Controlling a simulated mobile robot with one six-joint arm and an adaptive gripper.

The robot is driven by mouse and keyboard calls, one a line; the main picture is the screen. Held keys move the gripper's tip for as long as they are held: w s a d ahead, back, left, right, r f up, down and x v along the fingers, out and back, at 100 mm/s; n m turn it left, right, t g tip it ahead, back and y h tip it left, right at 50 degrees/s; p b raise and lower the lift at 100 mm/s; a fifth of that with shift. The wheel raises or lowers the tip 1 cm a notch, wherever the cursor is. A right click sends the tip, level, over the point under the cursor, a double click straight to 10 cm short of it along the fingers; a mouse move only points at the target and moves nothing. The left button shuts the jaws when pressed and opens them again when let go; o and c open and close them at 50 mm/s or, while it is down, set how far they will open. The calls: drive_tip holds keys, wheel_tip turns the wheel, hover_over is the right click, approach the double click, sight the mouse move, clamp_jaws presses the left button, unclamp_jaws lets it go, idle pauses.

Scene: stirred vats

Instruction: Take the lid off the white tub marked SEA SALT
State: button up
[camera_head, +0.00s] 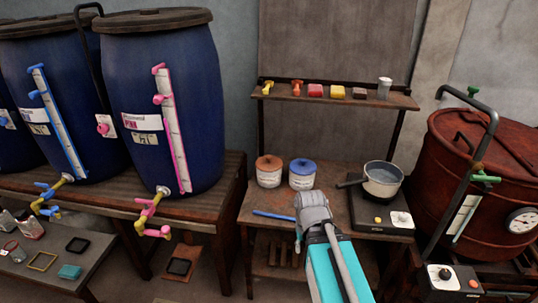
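Two white tubs with printed labels stand side by side on the wooden bench. The left tub (269,179) has an orange-brown lid (268,162). The right tub (301,182) has a blue lid (303,166). The label print is too small to read, so I cannot tell which one is marked SEA SALT. My gripper (311,199) is in front of and just below the right tub in the picture, seen from behind. Its fingers are not clear, and I see nothing held in it. Both lids appear seated on their tubs.
A blue stick (274,215) lies on the bench (258,205) left of my gripper. A saucepan (382,180) sits on a hotplate (399,219) to the right. A shelf (345,98) with small items hangs above. Blue vats (190,75) stand left, a red vat (430,170) right.

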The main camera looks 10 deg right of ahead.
wheel_tip(320, 180, up, 21)
drive_tip(key=p, duration=1.9)
drive_tip(key=shift+f, duration=0.1)
drive_tip(key=shift+o, duration=1.2)
drive_tip(key=shift+d, duration=0.15)
